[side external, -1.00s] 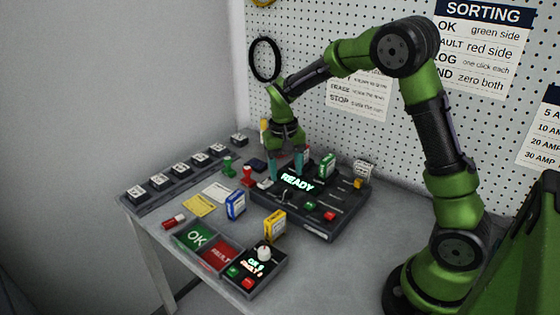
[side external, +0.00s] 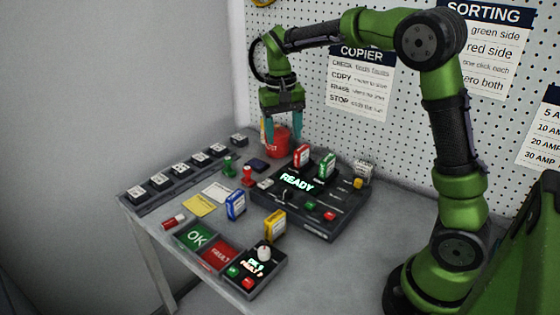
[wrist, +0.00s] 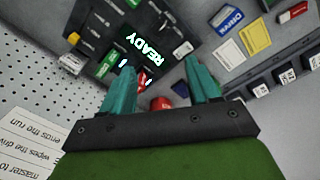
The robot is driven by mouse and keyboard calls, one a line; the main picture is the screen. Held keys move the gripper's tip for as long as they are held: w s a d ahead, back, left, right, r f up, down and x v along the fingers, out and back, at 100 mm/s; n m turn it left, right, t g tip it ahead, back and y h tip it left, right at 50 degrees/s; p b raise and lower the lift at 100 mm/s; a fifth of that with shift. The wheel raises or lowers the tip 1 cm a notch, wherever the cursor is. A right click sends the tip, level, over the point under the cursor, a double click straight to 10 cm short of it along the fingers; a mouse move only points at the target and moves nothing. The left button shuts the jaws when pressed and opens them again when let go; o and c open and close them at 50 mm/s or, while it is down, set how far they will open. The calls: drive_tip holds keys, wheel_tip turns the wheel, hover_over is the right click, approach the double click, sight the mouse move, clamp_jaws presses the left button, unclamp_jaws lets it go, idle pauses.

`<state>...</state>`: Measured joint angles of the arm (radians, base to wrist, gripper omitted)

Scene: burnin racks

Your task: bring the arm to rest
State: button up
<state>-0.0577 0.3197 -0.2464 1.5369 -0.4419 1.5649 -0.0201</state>
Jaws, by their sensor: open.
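My green arm holds my gripper (side external: 283,130) in the air above the back of the table (side external: 275,262). Its two teal fingers point down, apart, with nothing between them. In the wrist view my gripper (wrist: 164,88) also shows spread and empty. Below and to the right of it in the side view is the black copier console (side external: 322,222) with a lit READY display. A red drive (side external: 301,156) and a green drive (side external: 327,165) stand upright in the console. A red container (side external: 277,142) stands behind the fingers, partly hidden.
A blue drive (side external: 235,206) and a yellow drive (side external: 274,226) stand in front of the console. Green OK (side external: 194,237) and red FAULT (side external: 220,254) trays lie at the front edge, beside a small button box (side external: 254,270). A rack (side external: 150,193) runs along the left. The pegboard wall is behind.

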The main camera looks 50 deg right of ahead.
drive_tip(key=s+a+r+n+t+y, duration=0.1)
drive_tip(key=s+a+t, duration=0.2)
drive_tip(key=s, duration=0.6)
drive_tip(key=s+a+r+n+t+y, duration=0.1)
drive_tip(key=s+a+r+n+t, duration=0.1)
drive_tip(key=s+a+t, duration=0.2)
drive_tip(key=s+a, duration=0.3)
drive_tip(key=s, duration=0.2)
drive_tip(key=shift+y, duration=0.3)
